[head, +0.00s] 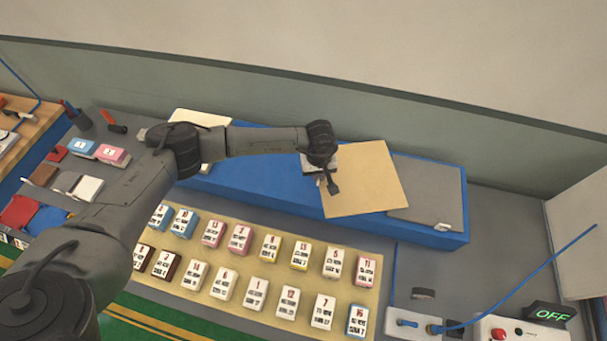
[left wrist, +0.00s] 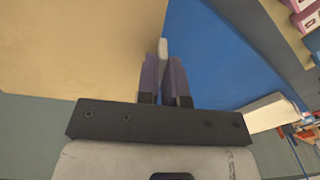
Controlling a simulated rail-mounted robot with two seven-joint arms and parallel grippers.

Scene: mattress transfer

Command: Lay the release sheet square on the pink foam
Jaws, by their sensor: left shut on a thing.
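A tan sheet (head: 368,184), which I take to be the release sheet, is over the right half of a blue platform (head: 262,186), turned slightly askew to it. It fills the upper left of the left wrist view (left wrist: 75,50). My left gripper (head: 329,184) is at the sheet's left edge; in the wrist view its purple fingers (left wrist: 163,72) are closed together on a small white tab (left wrist: 163,48) beside that edge. I see no pink foam on the platform; whether any lies under the sheet is hidden. My right gripper is out of view.
A grey sheet (head: 430,192) with a white tab lies right of the tan sheet. A cream sheet (head: 203,118) lies at the platform's left end. A board with several labelled blocks (head: 255,292) is in front. A control box (head: 510,329) stands front right.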

